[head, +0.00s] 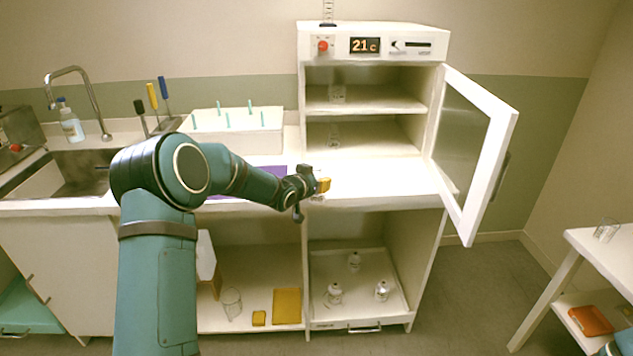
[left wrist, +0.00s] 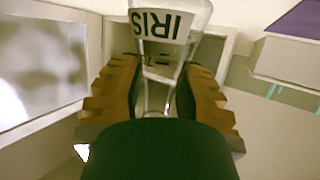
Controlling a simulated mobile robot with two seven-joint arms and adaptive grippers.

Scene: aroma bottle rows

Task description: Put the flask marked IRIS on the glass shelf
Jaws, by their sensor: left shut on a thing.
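In the left wrist view, a clear glass flask (left wrist: 160,27) bears a white label reading IRIS, upside down in the picture. My left gripper (left wrist: 160,95) is shut on it, with orange ridged fingers on both sides. In the head view my left gripper (head: 320,186) is over the counter in front of the open cabinet (head: 303,75), and the flask is mostly hidden there. The cabinet has an upper shelf (head: 390,103) and a lower floor (head: 385,140); I cannot tell which surface is glass. My right gripper is out of view.
The cabinet door (head: 490,150) stands open to the right. A white box with teal pegs (head: 240,135) is left of the cabinet. Several flasks stand in a low tray (head: 370,300) below. A side table (head: 600,250) at right carries a glass. The counter before the cabinet is clear.

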